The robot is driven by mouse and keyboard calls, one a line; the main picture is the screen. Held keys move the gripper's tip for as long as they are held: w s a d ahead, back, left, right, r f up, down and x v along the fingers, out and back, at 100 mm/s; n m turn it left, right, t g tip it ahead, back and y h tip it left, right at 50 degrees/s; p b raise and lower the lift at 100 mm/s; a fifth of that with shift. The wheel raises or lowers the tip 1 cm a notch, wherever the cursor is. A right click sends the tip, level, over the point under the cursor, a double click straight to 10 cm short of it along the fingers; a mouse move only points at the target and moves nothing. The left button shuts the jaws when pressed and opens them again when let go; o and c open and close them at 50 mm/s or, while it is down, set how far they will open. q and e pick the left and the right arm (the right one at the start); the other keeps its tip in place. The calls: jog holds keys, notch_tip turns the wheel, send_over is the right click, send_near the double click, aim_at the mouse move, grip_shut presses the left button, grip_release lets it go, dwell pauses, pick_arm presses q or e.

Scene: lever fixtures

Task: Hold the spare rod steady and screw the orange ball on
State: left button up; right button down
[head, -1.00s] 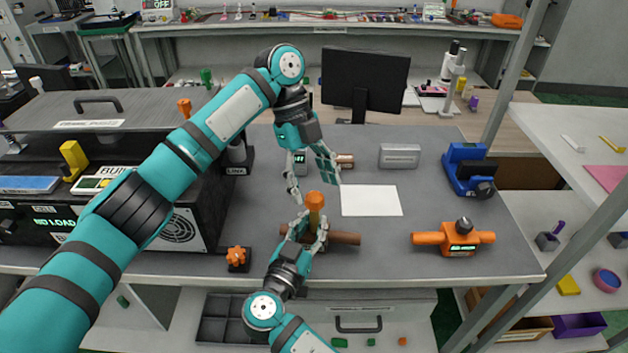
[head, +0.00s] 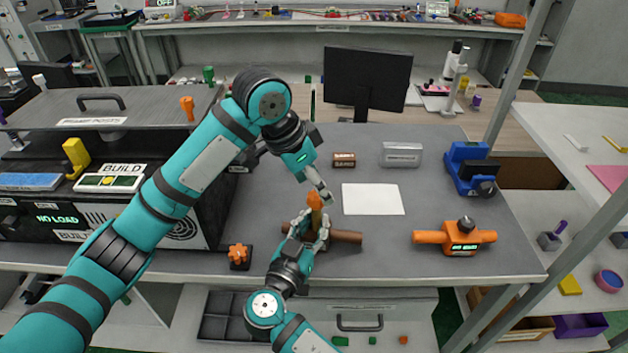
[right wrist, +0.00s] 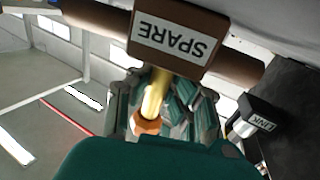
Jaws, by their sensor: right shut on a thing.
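The spare rod stands up from a brown block labelled SPARE; the yellow rod (right wrist: 155,95) and the block (right wrist: 180,38) show in the right wrist view. The orange ball (head: 315,201) sits at the rod's top end and looks faceted; it also shows in the right wrist view (right wrist: 147,125). My right gripper (head: 309,228) is shut on the rod, below the ball. My left gripper (head: 322,188) is just above and beside the ball. Its fingers are seen edge-on, so I cannot tell whether they touch the ball or are closed.
The brown bar (head: 345,237) of the spare fixture lies across the table. An orange fixture (head: 458,237) is to the right, a blue device (head: 470,170) behind it. A white sheet (head: 372,199) lies behind the rod. A small orange star knob (head: 239,255) is at the front left.

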aim_at(314, 192)
pick_arm(q)
jog(key=shift+f, duration=0.1)
dwell(0.3)
jog(key=shift+f, duration=1.45)
grip_shut()
jog(key=m+g, duration=0.1)
jog(key=m, duration=0.1)
jog(key=m+g, duration=0.1)
jog(key=m, duration=0.1)
jog(key=shift+w+m+h, duration=0.1)
jog(key=shift+m+h, duration=0.2)
jog(key=shift+c, duration=0.3)
grip_release()
